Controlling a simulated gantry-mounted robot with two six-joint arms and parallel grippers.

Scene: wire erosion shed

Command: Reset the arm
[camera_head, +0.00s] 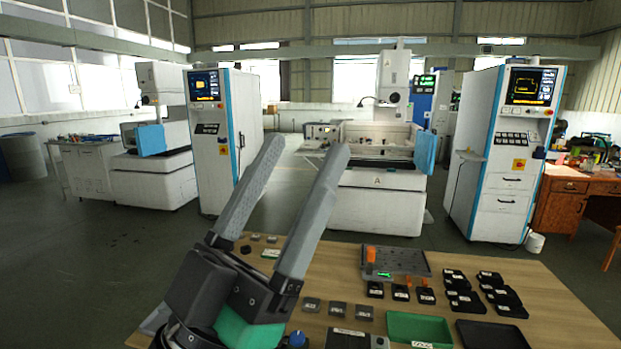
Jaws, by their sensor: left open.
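My left gripper (308,154) is large in the foreground, left of the middle of the picture. Its two long grey fingers point up and are spread apart with nothing between them. It is raised in front of the wooden table (560,310), and its base hides part of the table's left side. My right gripper is not in view.
The table bears a grey perforated plate (408,263) with an orange part (371,254) on it, several black blocks (465,300), a green tray (418,327) and a dark tray (490,335). White machines (380,202) and control cabinets (503,150) stand behind, across open floor.

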